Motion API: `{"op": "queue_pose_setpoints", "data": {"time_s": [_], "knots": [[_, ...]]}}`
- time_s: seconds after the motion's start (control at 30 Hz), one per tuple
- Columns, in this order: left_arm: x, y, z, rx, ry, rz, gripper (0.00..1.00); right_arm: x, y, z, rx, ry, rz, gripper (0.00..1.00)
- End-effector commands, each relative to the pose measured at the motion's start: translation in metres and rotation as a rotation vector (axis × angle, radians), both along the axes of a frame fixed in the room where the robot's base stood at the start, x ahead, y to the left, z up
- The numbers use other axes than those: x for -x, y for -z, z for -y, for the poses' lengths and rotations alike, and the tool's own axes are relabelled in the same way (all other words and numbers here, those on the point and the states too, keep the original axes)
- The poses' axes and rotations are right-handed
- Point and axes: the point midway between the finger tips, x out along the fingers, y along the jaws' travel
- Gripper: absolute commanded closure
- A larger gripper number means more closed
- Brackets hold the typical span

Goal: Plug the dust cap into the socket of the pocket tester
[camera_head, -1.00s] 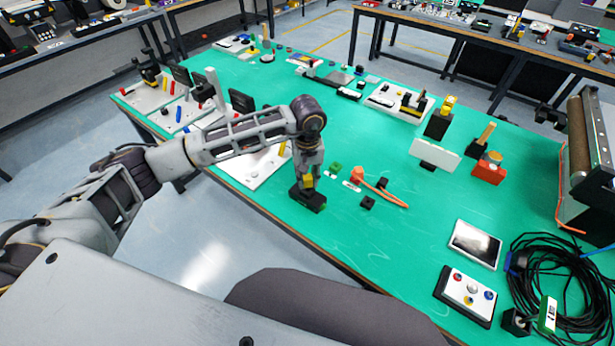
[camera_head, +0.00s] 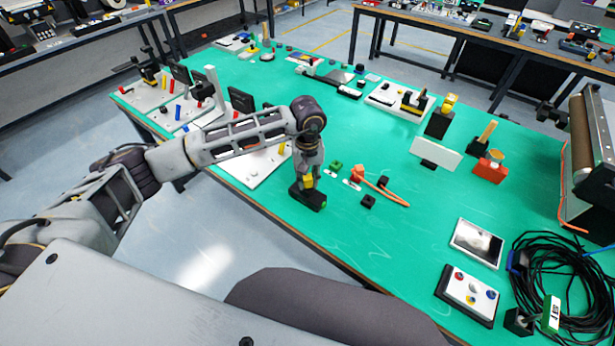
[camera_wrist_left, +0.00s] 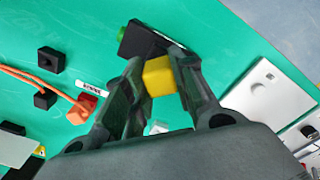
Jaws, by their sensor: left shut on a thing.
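My left gripper (camera_head: 308,181) points down near the table's front edge, shut on a yellow block (camera_wrist_left: 158,76). Directly beyond the block is a black box-like piece (camera_head: 308,196) with a green end; it also shows in the wrist view (camera_wrist_left: 146,40). The yellow block meets or overlaps the black piece; I cannot tell whether they are joined. I cannot tell for sure which of these is the dust cap and which the pocket tester, and no socket shows. The black piece is at or just above the tabletop. My right gripper is not in view.
Right of the gripper are a small green block (camera_head: 335,168), a red-orange plug (camera_head: 356,174) with an orange cable (camera_head: 393,198), and a black cube (camera_head: 368,201). White boards (camera_head: 255,168) lie left. A button box (camera_head: 467,295) and coiled black cable stand right.

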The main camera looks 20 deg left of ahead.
Motion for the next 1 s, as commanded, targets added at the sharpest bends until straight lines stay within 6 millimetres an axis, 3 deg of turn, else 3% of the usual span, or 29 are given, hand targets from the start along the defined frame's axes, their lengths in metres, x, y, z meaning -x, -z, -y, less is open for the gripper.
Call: {"op": "queue_pose_setpoints", "data": {"time_s": [1.0], "knots": [[0.000, 0.016, 0.000, 0.000, 0.000, 0.000, 0.97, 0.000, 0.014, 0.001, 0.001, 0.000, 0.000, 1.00]]}}
